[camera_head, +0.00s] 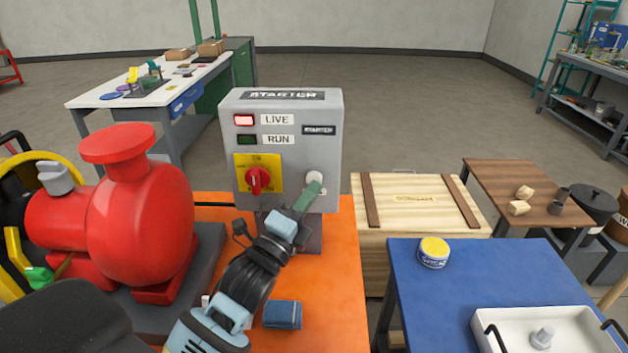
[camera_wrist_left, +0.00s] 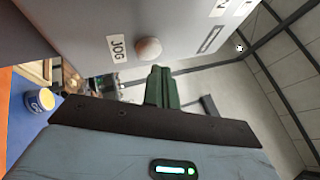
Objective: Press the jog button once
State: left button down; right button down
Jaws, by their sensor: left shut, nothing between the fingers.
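The grey starter box (camera_head: 282,110) stands upright on the orange skid surface. It has a lit red LIVE lamp, a dark green RUN lamp and a red rotary switch (camera_head: 258,180) on a yellow plate. The jog button (camera_head: 315,179) is a pale round knob at the lower right of its face. It also shows in the left wrist view (camera_wrist_left: 148,48) beside its JOG label. My left gripper (camera_head: 311,190) is shut and empty, its green fingertips just in front of and below the button. In the wrist view a small gap shows between fingertips and button. My right gripper is not in view.
A red pump (camera_head: 140,220) stands left of the box. A blue block (camera_head: 282,315) lies on the orange surface (camera_head: 335,290). A wooden crate (camera_head: 415,210) and a blue table (camera_head: 490,265) with a yellow-lidded tin (camera_head: 434,251) stand to the right.

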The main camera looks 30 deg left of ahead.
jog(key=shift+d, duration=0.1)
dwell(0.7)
pick_arm(q)
jog(key=shift+w+a, duration=0.1)
jog(key=shift+w, duration=0.1)
jog(key=shift+w+a, duration=0.1)
jog(key=shift+w, duration=0.1)
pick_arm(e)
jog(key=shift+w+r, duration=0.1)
pick_arm(q)
jog(key=shift+w, duration=0.15)
dwell(0.4)
jog(key=shift+w+a, duration=0.15)
jog(key=shift+w, duration=0.1)
dwell(0.4)
jog(key=shift+s, duration=0.1)
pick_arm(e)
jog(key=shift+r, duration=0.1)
pick_arm(q)
jog(key=shift+s+d+p, duration=0.35)
jog(key=shift+s, duration=0.35)
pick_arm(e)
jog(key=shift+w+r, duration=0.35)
